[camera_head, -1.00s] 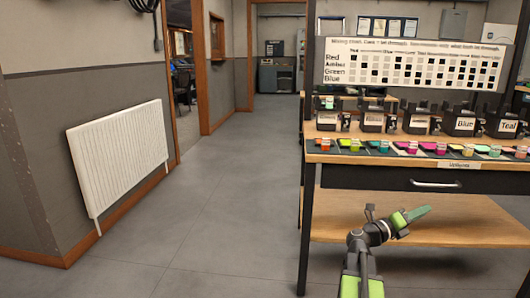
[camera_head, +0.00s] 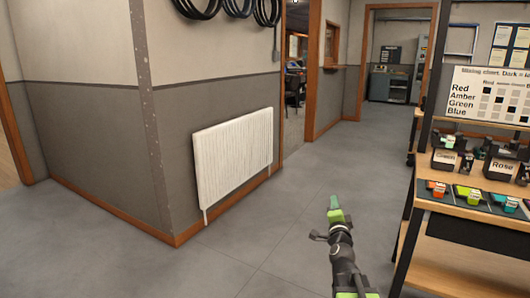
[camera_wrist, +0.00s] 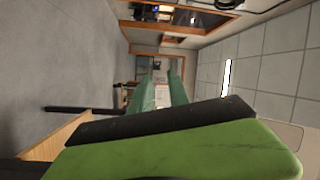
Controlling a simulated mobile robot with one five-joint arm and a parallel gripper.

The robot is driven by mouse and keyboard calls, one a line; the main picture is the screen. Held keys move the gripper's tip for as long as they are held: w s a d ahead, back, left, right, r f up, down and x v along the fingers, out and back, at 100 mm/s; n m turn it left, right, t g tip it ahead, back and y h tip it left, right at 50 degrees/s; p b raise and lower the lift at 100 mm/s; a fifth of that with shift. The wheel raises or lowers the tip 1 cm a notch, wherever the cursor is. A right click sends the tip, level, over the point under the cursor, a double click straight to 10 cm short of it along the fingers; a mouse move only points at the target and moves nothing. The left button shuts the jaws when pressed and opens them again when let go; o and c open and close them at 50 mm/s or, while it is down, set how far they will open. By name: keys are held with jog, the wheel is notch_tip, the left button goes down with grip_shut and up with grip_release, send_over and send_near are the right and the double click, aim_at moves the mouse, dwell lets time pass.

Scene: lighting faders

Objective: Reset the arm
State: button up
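My arm (camera_head: 343,262) reaches up from the bottom of the head view, to the left of the bench. My gripper (camera_head: 334,204) has green fingers and points away from me over the grey floor. In the wrist view the two green fingers of my gripper (camera_wrist: 162,86) stand apart with a gap between them. Nothing shows between them, and the gripper touches nothing that I can see.
The wooden bench (camera_head: 450,262) with labelled holders and coloured pieces stands close on the right. A mixing chart (camera_head: 490,95) is above it. A white radiator (camera_head: 234,158) is on the wall at left. The floor (camera_head: 285,225) between is clear.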

jog(key=s+a+f+n+g+y+p, duration=0.1)
jog(key=s+a+f+n+g+y, duration=0.35)
jog(key=a, duration=0.45)
jog(key=s+a+f+n+g+y+p, duration=0.1)
jog(key=a+f+n+g+y, duration=0.15)
jog(key=a+f+n, duration=0.45)
jog(key=s+d+f+n+g+h, duration=0.2)
jog(key=s+f+g, duration=0.35)
jog(key=s, duration=0.35)
jog(key=s+d+f+n+g+h, duration=0.1)
jog(key=s+f+n+g, duration=0.2)
jog(key=s+f+g, duration=0.45)
jog(key=s+r+t+p, duration=0.1)
jog(key=s+r+p, duration=0.2)
jog(key=r+p, duration=3.5)
jog(key=shift+d+r+t, duration=0.15)
jog(key=shift+r+t, duration=0.15)
jog(key=shift+r, duration=0.5)
